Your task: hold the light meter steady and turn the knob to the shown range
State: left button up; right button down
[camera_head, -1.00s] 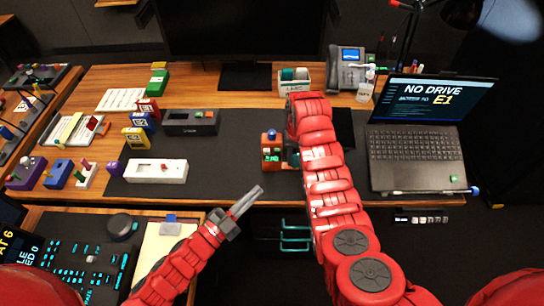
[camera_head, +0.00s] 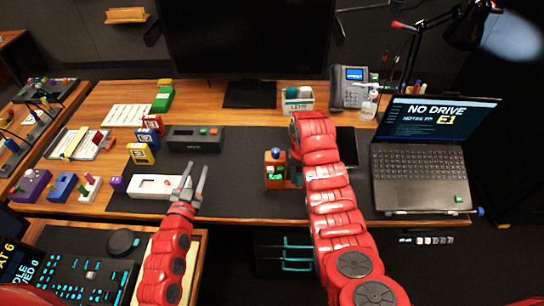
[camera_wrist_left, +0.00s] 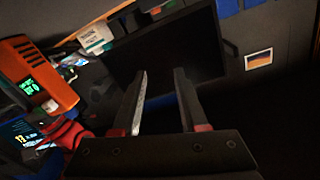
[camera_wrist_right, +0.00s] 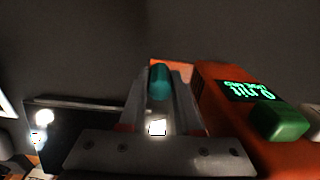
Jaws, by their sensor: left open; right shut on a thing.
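The light meter (camera_head: 273,182) is a small upright orange box on the dark mat, with a blue knob (camera_head: 275,153) on top and a green-lit display. It shows at the left of the left wrist view (camera_wrist_left: 62,88) and close up in the right wrist view (camera_wrist_right: 215,95), beside a green button (camera_wrist_right: 280,122). My right gripper (camera_head: 296,172) is at its right side, shut on a teal cylindrical part (camera_wrist_right: 158,82) that seems to belong to the meter. My left gripper (camera_head: 194,167) is open and empty, left of the meter, over the white box's right end.
The laptop (camera_head: 420,175) reads "NO DRIVE E1" at right. The mat between my left gripper and the meter is clear.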

pick_arm(q)
jog(key=d+f+g+h, duration=0.2)
jog(key=d+f+h, duration=0.1)
jog(key=d, duration=0.1)
jog(key=m+g+h, duration=0.3)
jog(key=m+h, duration=0.1)
jog(key=h, duration=0.4)
send_near(273, 155)
jog(key=x, duration=0.9)
jog(key=shift+w+d, duration=0.2)
jog(key=shift+w, duration=0.1)
grip_shut()
